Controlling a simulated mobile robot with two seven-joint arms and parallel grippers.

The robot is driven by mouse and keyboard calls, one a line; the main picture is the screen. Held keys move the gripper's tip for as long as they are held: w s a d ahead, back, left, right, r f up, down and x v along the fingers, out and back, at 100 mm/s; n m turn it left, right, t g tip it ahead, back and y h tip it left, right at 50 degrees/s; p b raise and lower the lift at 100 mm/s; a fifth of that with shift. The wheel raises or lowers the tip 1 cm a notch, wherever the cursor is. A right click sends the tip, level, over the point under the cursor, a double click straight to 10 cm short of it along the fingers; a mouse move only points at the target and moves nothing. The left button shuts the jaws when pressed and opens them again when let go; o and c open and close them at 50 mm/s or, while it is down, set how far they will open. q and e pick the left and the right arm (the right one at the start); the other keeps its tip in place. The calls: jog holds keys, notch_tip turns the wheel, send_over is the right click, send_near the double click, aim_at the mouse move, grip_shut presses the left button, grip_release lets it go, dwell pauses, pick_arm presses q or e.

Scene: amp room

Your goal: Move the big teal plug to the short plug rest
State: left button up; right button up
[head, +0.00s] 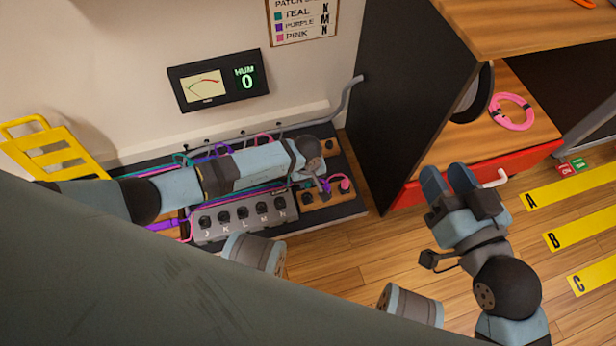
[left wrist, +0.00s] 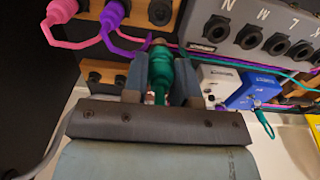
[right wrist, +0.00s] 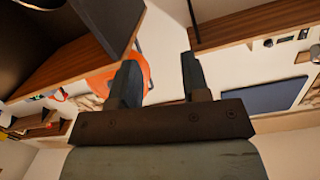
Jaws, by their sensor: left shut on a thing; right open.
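My left gripper (left wrist: 160,82) is shut on the big teal plug (left wrist: 159,72). In the left wrist view the plug lies between the fingers, pointing at the front wooden rest (left wrist: 132,12). I cannot tell whether its tip touches anything. That rest carries a pink plug (left wrist: 62,10) and a purple plug (left wrist: 113,12). A smaller wooden rest (left wrist: 118,74) with dark holes shows beside the left finger; it is at the back of the board in the head view (head: 325,146). My right gripper (head: 450,178) is open and empty.
A grey socket panel (head: 243,218) with letters stands left of the front rest. White (left wrist: 217,78) and blue (left wrist: 248,92) boxes sit beside the plug, with cables around. A red-edged wooden shelf (head: 535,148) with a pink cable coil (head: 511,112) is near my right gripper.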

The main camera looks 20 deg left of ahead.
aim_at(307, 189)
pick_arm(q)
jog(key=shift+f+b, duration=1.35)
jog(key=shift+f, duration=0.3)
jog(key=shift+f+b, duration=0.35)
jog(key=shift+f, duration=0.1)
jog(key=shift+f+b, duration=0.5)
jog(key=shift+f, duration=0.1)
jog(key=shift+f+b, duration=0.55)
jog(key=shift+f, duration=0.8)
pick_arm(e)
jog(key=w+d+n+t, duration=0.1)
jog(key=n, duration=0.1)
jog(key=w+d+r+n+t+y, duration=0.1)
jog(key=n, duration=0.1)
jog(key=shift+w, duration=0.35)
pick_arm(q)
jog(key=shift+f, duration=0.1)
pick_arm(e)
jog(key=shift+f, duration=0.1)
jog(key=shift+w+f, duration=0.15)
